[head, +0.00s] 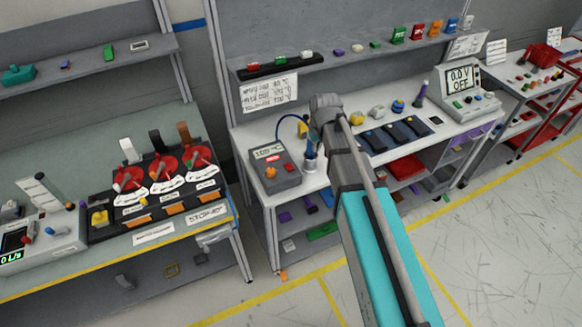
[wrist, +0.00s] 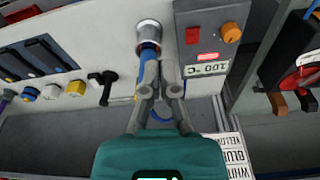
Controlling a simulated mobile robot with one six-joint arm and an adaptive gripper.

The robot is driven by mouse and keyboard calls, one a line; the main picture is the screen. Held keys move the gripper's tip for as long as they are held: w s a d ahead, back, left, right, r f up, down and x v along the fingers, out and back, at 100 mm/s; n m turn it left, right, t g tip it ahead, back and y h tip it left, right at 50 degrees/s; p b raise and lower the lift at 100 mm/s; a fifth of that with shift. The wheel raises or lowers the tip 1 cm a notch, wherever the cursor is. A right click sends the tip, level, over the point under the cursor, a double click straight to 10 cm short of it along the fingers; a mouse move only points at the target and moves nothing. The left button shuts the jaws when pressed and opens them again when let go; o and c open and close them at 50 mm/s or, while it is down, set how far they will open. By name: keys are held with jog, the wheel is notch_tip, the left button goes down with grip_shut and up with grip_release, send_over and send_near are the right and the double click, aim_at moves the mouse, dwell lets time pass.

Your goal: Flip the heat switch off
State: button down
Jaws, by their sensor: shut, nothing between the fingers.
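The grey heat unit (head: 274,167) stands at the left end of the middle bench. Its display (wrist: 207,68) reads about 100 °C. In the wrist view a red switch (wrist: 192,35) and an orange knob (wrist: 231,33) sit on its face, with a lit red label (wrist: 208,57) by the display. Which way the switch is tipped is too small to tell. My gripper (wrist: 160,80) is shut and empty, left of the unit in the wrist view. It overlaps a blue-handled tool (wrist: 149,62) in a metal cup (wrist: 149,33); contact cannot be told. In the head view my arm hides the fingers.
The cup (head: 310,165) stands close beside the unit, with a blue cable arching above. A yellow knob (head: 356,118), dark panels (head: 396,135) and a meter reading 0.0 V OFF (head: 462,88) are farther right. A shelf (head: 345,57) runs behind the bench.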

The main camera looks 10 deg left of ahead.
jog(key=w+a+f+n, duration=0.1)
jog(key=w+a, duration=0.1)
jog(key=a, duration=0.6)
jog(key=shift+w+n+y+b, duration=0.3)
jog(key=shift+b, duration=0.15)
jog(key=shift+a+f, duration=0.1)
jog(key=shift+f, duration=0.05)
jog(key=b, duration=1)
send_over(291, 168)
jog(key=f, duration=1)
jog(key=shift+w+a, duration=0.1)
jog(key=shift+a, duration=0.1)
jog(key=shift+s+d+f+b, duration=0.15)
jog(key=shift+f+b, duration=0.7)
jog(key=shift+b, duration=0.1)
jog(key=shift+s+d+f+b, duration=0.1)
jog(key=shift+s+f+b, duration=0.05)
jog(key=shift+f+b, duration=0.75)
